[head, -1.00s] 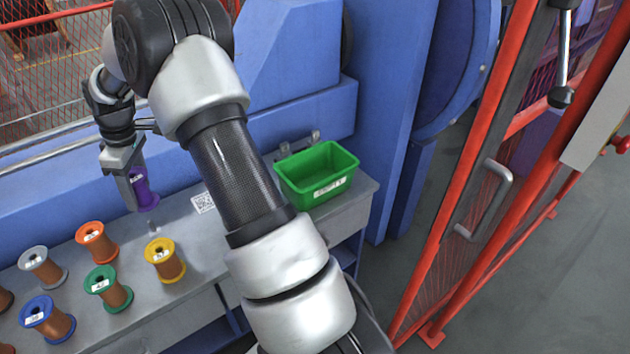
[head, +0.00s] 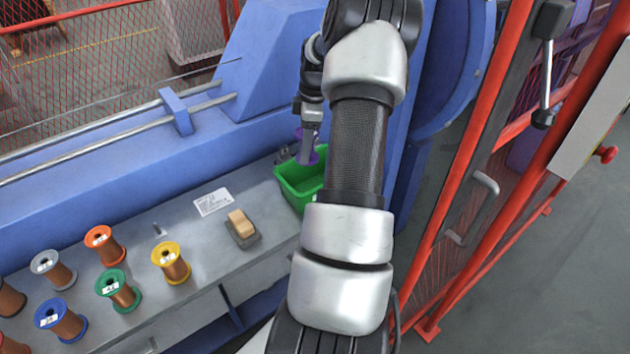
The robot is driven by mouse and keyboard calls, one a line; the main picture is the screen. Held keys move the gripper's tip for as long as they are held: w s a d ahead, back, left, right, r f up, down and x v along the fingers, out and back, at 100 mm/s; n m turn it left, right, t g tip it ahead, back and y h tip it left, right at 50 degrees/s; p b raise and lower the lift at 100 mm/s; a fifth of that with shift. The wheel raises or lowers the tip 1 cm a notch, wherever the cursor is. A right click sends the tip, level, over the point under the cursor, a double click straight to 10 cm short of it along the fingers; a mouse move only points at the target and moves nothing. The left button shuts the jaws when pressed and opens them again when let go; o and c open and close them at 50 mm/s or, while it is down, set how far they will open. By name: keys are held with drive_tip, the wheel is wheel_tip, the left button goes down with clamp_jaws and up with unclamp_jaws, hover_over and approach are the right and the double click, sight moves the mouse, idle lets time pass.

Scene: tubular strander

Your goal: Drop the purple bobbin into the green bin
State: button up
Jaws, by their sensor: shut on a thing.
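The purple bobbin (head: 313,157) is held in my gripper (head: 306,150), which is shut on it. My fingers cover part of the bobbin. The bobbin shows over the green bin (head: 286,190), near its back edge; I cannot tell how high above the bin floor it hangs. The green bin stands at the right end of the grey bench, and my arm hides its right part.
Several other bobbins, among them a yellow one (head: 171,263), a green one (head: 118,290) and an orange one (head: 105,246), stand at the left of the bench. A tan block on a dark base (head: 241,228) and a white label (head: 213,202) lie nearer the bin. A red mesh gate (head: 470,190) stands at right.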

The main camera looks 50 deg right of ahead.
drive_tip(key=shift+s+d, duration=1)
drive_tip(key=shift+s, duration=0.15)
drive_tip(key=shift+s+d, duration=0.15)
drive_tip(key=shift+s, duration=0.05)
wheel_tip(320, 180, down, 6)
drive_tip(key=b, duration=0.4)
drive_tip(key=shift+r, duration=0.1)
drive_tip(key=o, duration=1.1)
drive_tip(key=shift+o, duration=0.2)
wheel_tip(320, 180, up, 17)
drive_tip(key=s+d+p, duration=0.1)
drive_tip(key=d+p, duration=0.1)
drive_tip(key=p, duration=0.1)
drive_tip(key=shift+s, duration=0.4)
drive_tip(key=shift+a+r, duration=0.1)
drive_tip(key=shift+a, duration=0.05)
